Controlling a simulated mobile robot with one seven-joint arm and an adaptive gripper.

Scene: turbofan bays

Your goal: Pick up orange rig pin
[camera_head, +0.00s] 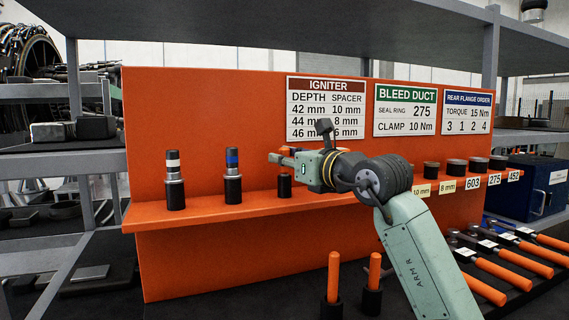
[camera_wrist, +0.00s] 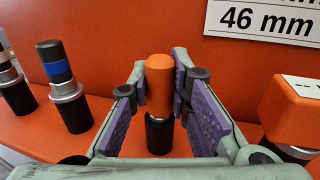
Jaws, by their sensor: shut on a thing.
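The orange rig pin (camera_wrist: 159,80) has a rounded orange top and stands upright in a black holder (camera_wrist: 159,136) on the orange shelf. My gripper (camera_wrist: 161,84) is shut on its orange top, with a purple pad on each side. In the head view my gripper (camera_head: 279,158) reaches in from the right over the same black holder (camera_head: 285,186), and hides the orange top.
A blue-banded pin (camera_head: 232,172) and a white-banded pin (camera_head: 174,178) stand left on the shelf. An orange block (camera_wrist: 293,112) is close right of my gripper in the wrist view. Orange-handled tools (camera_head: 505,268) lie lower right. The orange back panel (camera_head: 215,110) rises behind.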

